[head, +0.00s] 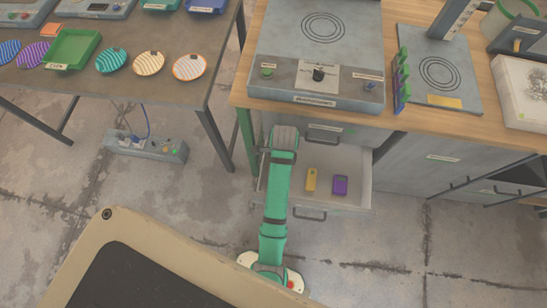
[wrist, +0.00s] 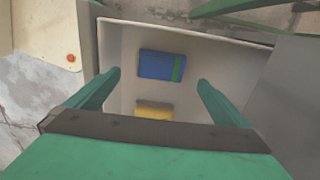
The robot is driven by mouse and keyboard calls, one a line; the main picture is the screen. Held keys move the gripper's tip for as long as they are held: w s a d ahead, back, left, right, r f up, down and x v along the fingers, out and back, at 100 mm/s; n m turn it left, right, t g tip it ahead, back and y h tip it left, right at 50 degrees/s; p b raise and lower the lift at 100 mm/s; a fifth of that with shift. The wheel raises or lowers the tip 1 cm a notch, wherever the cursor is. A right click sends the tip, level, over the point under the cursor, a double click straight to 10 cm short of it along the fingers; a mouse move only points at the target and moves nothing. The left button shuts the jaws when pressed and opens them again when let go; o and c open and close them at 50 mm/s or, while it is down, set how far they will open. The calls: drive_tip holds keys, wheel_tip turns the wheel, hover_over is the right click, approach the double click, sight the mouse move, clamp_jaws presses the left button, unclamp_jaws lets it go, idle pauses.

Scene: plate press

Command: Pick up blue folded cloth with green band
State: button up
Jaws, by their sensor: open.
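The blue folded cloth with a green band (wrist: 160,66) lies flat on the floor of the open drawer in the wrist view. Its green band runs along its right end. My gripper (wrist: 158,80) is open and empty above the drawer, its fingers apart to the left and right of the cloth's lower side. I cannot tell the exact height, but the fingers do not appear to touch the cloth. In the head view my arm covers the drawer's left part, and neither the blue cloth nor my gripper can be made out there.
The open drawer (head: 358,185) also holds a yellow folded piece (head: 311,180), seen too in the wrist view (wrist: 154,110), and a purple one (head: 340,185). The drawer walls stand close around. Above is a counter with a plate press (head: 320,60).

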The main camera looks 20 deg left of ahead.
drive_tip(key=shift+d+f, duration=0.1)
drive_tip(key=shift+f, duration=1.2)
drive_tip(key=shift+w+f, duration=0.15)
drive_tip(key=shift+f, duration=2.55)
drive_tip(key=c, duration=1)
